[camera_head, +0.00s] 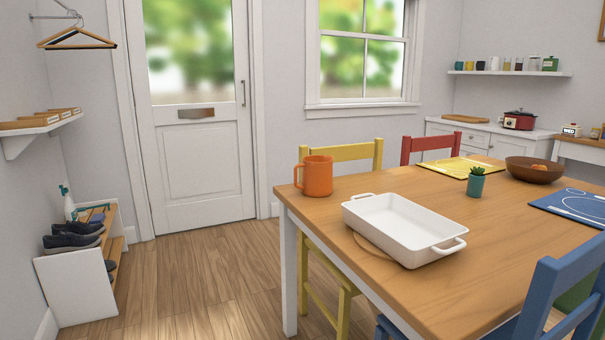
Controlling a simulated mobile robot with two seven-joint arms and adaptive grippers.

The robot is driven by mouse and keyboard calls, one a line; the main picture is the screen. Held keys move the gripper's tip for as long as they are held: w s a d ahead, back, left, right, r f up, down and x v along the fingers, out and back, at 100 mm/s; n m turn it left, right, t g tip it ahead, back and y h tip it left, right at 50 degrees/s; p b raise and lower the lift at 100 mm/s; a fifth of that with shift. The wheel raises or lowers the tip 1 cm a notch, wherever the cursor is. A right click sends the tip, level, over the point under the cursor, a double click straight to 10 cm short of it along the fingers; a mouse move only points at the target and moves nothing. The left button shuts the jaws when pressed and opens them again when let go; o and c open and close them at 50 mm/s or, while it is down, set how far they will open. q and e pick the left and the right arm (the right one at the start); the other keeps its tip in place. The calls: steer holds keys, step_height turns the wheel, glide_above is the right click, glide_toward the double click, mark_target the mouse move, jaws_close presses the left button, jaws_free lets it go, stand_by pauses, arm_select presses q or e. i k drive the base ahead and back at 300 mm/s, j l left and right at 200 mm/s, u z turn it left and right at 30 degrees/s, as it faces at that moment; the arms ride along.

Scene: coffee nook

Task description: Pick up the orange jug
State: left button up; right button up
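The orange jug (318,177) stands upright on the wooden table (480,238), close to the table's far left corner. Its handle points to the left. Nothing touches it. Neither of my grippers shows in the head view.
A white baking dish (402,248) sits on a round wooden board near the table's left edge, to the right of the jug. A small potted plant (476,183) and a brown bowl (534,173) stand farther right. Yellow (362,152) and blue (552,290) chairs flank the table.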

mark_target(316, 169)
steer(key=i+j, duration=0.9)
steer(key=i, duration=0.2)
